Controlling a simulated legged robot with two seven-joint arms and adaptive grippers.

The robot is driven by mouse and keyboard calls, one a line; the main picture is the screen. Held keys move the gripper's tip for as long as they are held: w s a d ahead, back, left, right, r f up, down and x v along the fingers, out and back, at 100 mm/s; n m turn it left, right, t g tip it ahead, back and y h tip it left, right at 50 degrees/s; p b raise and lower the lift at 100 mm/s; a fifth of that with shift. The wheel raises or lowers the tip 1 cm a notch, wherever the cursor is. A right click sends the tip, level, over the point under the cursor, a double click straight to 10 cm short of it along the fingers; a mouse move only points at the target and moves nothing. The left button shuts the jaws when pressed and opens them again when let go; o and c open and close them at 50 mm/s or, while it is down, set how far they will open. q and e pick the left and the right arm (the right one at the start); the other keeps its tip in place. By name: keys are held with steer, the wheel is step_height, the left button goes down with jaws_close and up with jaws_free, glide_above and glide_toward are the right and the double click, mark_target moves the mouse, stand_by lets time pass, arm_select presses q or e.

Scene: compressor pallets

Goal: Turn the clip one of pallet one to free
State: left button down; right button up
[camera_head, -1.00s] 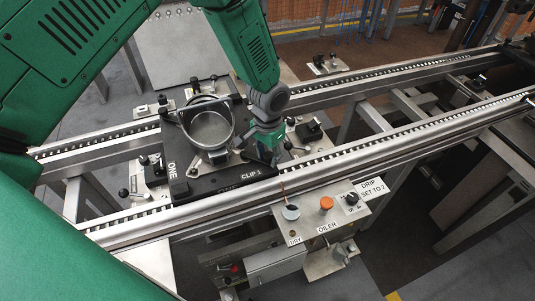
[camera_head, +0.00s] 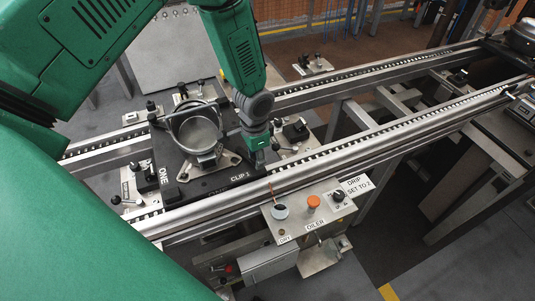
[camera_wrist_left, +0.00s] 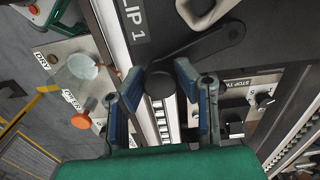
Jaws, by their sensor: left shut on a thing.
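Pallet one (camera_head: 200,187) is a dark plate marked ONE and CLIP 1 on the roller rails, carrying a round metal housing (camera_head: 196,133). Clip one (camera_wrist_left: 205,50) is a dark lever beside the CLIP 1 label, with a pivot at one end and a round knob at the other. My left gripper (camera_head: 258,160) is down at the pallet's near right corner. In the left wrist view the left gripper (camera_wrist_left: 158,82) has its blue-padded fingers on both sides of the knob, shut on it. The head view hides most of the clip behind the gripper. My right gripper is not in view.
An oiler box (camera_head: 298,228) with an orange button (camera_head: 313,202) and a DRIP SET TO 2 knob (camera_head: 338,195) stands just in front of the near rail (camera_head: 400,130). The rails run clear to the right. Another unit (camera_head: 520,38) stands at the far right.

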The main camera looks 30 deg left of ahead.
arm_select(q)
steer(key=shift+w+r+m+p, duration=0.1)
steer(key=shift+w+m+p, duration=0.05)
steer(key=shift+m, duration=0.95)
steer(key=shift+w+r+m+p, duration=0.1)
steer(key=shift+m+p, duration=0.05)
steer(key=shift+m, duration=0.95)
steer(key=shift+a, duration=0.1)
steer(key=c, duration=1.2)
jaws_free()
steer(key=shift+s+f, duration=0.1)
steer(key=shift+r, duration=0.35)
step_height(320, 180, up, 11)
steer(key=shift+r, duration=0.1)
